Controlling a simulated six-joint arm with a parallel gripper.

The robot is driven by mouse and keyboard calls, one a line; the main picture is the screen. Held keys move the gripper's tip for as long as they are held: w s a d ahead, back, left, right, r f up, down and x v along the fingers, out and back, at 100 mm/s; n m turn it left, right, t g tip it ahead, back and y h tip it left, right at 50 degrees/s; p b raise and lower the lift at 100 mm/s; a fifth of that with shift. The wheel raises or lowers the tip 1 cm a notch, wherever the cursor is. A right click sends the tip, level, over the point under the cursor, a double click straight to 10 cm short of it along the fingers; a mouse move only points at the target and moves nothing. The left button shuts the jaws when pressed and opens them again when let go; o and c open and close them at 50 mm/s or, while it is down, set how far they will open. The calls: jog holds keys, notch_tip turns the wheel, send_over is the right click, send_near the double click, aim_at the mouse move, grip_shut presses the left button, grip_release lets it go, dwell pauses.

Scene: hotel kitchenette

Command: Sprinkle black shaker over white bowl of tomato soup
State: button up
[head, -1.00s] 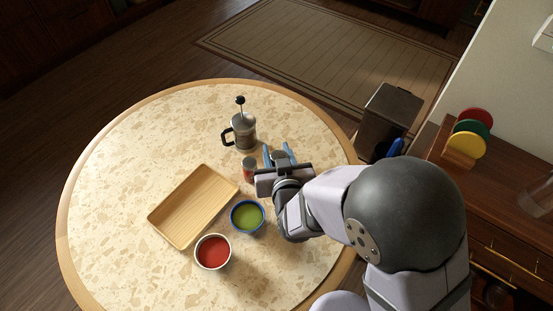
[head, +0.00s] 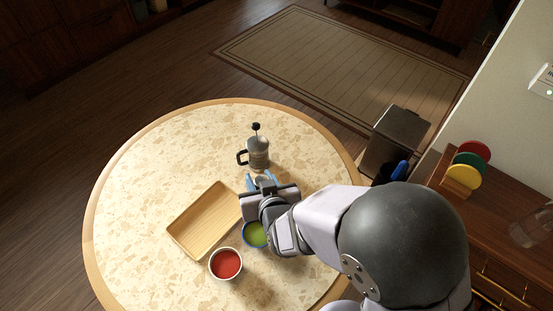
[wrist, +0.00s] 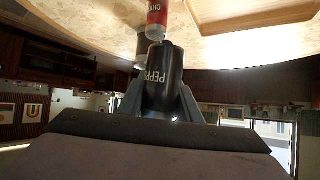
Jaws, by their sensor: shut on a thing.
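The white bowl of tomato soup (head: 226,278) stands on the round table, right of the wooden tray's near end. My gripper (head: 262,182) is shut on the black shaker (wrist: 163,72), lettered "PEPP…" in the wrist view, where the fingers (wrist: 161,104) close on its sides. In the head view my gripper is farther back and to the right of the white bowl. A red shaker (wrist: 156,18) stands just beyond the black one in the wrist view; in the head view my gripper hides it. I cannot tell whether the black shaker touches the table.
A blue bowl of green soup (head: 246,238) is partly covered by my wrist, beside the white bowl. A wooden tray (head: 184,232) lies to the left. A French press (head: 257,152) stands behind my gripper. The table's left side is clear.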

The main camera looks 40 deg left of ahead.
jog(key=s+r+n+g+p, duration=0.2)
jog(key=s+n+g+p, duration=0.15)
jog(key=s+p, duration=1.15)
jog(key=m+g+h+p, duration=0.1)
jog(key=m+h+p, duration=0.2)
send_over(214, 272)
jog(key=w, duration=0.2)
notch_tip(214, 272, down, 7)
jog(key=shift+s+d+f+m+h, duration=0.35)
jog(key=shift+s+d+m+h, duration=0.1)
jog(key=shift+s+m, duration=0.15)
jog(key=shift+s+d+f+m+h, duration=0.35)
jog(key=shift+s+d+m+h, duration=0.1)
jog(key=shift+m, duration=0.2)
jog(key=shift+d+m+g+h, duration=0.1)
jog(key=shift+m+g+h, duration=0.2)
jog(key=shift+m, duration=0.2)
jog(key=shift+f+g+b, duration=0.35)
jog(key=shift+f+b, duration=0.05)
jog(key=shift+b, duration=1.55)
jog(key=b, duration=0.3)
jog(key=shift+f+h+b, duration=0.15)
jog(key=shift+h+b, duration=0.15)
jog(key=shift+b, duration=0.05)
jog(key=b, duration=0.3)
jog(key=g+b, duration=0.1)
jog(key=b, duration=0.3)
jog(key=shift+s+f+g+h, duration=0.1)
jog(key=shift+f+g+h, duration=0.2)
jog(key=shift+h, duration=0.1)
